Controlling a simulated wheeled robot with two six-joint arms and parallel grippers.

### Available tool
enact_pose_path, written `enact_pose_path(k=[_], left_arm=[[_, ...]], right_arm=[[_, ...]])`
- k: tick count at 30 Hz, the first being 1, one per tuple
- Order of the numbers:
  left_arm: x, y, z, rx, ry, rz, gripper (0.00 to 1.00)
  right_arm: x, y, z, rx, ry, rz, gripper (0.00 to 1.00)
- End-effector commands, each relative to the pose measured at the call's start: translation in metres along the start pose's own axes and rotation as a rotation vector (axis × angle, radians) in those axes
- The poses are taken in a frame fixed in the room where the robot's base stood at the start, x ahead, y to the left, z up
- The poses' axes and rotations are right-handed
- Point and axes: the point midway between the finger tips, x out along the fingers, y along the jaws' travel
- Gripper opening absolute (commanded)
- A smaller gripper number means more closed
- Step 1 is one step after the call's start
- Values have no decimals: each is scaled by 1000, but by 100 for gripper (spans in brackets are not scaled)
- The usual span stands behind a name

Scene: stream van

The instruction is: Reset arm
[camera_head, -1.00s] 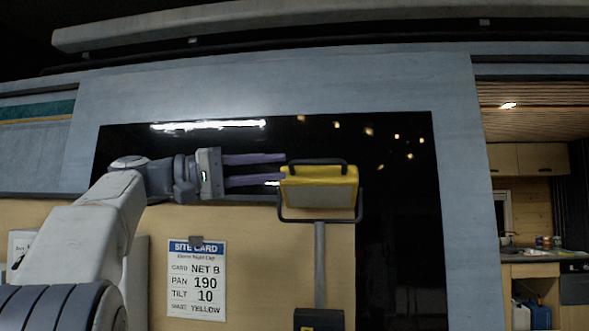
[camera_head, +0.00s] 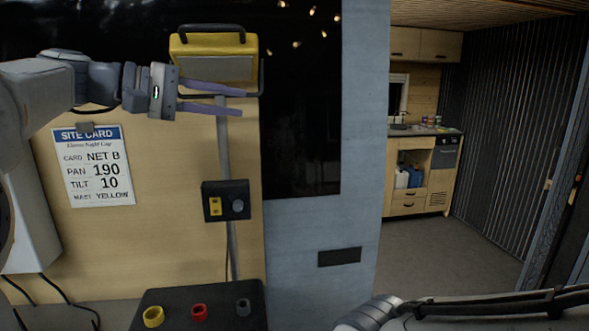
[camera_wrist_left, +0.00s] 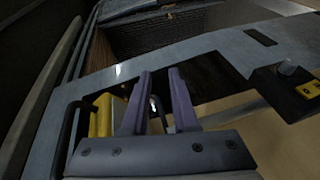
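My left gripper (camera_head: 243,99) reaches in from the left with two purple fingers, spread apart with nothing between them. In the head view the fingers cross the lower edge of a yellow lamp (camera_head: 215,55) on a pole, and I cannot tell if they touch it. In the left wrist view the fingers (camera_wrist_left: 160,73) show a gap, with the lamp's yellow side (camera_wrist_left: 103,115) to the left of them. A grey and black arm link of mine lies along the bottom right, but no right fingers show.
A control box (camera_head: 226,201) is on the pole. A site card (camera_head: 94,166) hangs on the wood panel. A black box (camera_head: 180,297) with yellow, red and grey knobs stands below. A doorway at right opens to a kitchen cabinet (camera_head: 408,207) and clear floor (camera_head: 440,255).

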Motion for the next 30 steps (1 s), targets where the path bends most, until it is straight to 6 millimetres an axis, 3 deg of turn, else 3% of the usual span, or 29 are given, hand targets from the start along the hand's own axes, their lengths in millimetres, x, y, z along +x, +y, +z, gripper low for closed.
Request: enact_pose_path(k=[1,3,7,11,15,18,21,24,30], left_arm=[[29,-15,24,-23,-55,-83,27],[58,-48,56,-33,-114,-208,27],[89,-110,127,15,-238,-448,27],[90,-175,204,157,-388,-686,27],[58,-239,273,414,-570,-903,27],[31,-274,302,612,-681,-999,27],[10,-296,315,761,-759,-1045,27],[0,-307,320,844,-799,-1064,27],[-4,-312,321,868,-811,-1070,27]], right_arm=[[-12,-1,-1,0,0,0,0],[-18,-1,-1,0,0,0,0],[-31,-2,-2,0,0,0,0],[-45,-3,-2,0,0,0,0],[-60,-4,-3,0,0,0,0],[-68,-5,-4,0,0,0,0],[-72,-5,-4,0,0,0,0],[-73,-5,-4,0,0,0,0],[-72,-5,-4,0,0,0,0]])
